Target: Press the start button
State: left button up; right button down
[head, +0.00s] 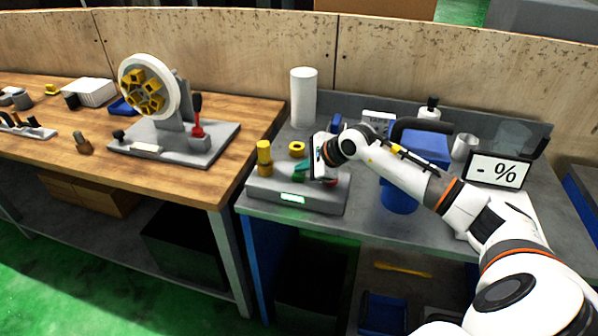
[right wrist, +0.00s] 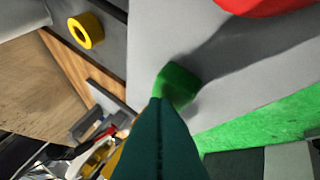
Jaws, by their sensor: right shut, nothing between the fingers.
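The grey control box (head: 262,190) stands at the front left of the grey bench, with a small lit green display on its front. In the right wrist view the green button (right wrist: 177,84) sits on the light grey panel, with part of a red button (right wrist: 262,4) at the top edge. My right gripper (head: 300,171) is over the box, its dark teal fingers shut and empty. In the right wrist view its fingertips (right wrist: 158,101) overlap the green button's lower left edge; I cannot tell whether they touch. My left gripper is out of view.
A yellow cylinder (head: 264,158) stands at the box's left, with a yellow ring (head: 297,148) behind. A white cylinder (head: 303,97), a blue container (head: 399,196) and a "- %" display (head: 496,171) share the bench. A wooden table (head: 60,155) with a fixture adjoins left.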

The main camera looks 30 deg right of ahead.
aim_at(303, 175)
jog(key=shift+r, duration=0.75)
jog(key=shift+r+p, duration=1.45)
jog(key=shift+r, duration=1.05)
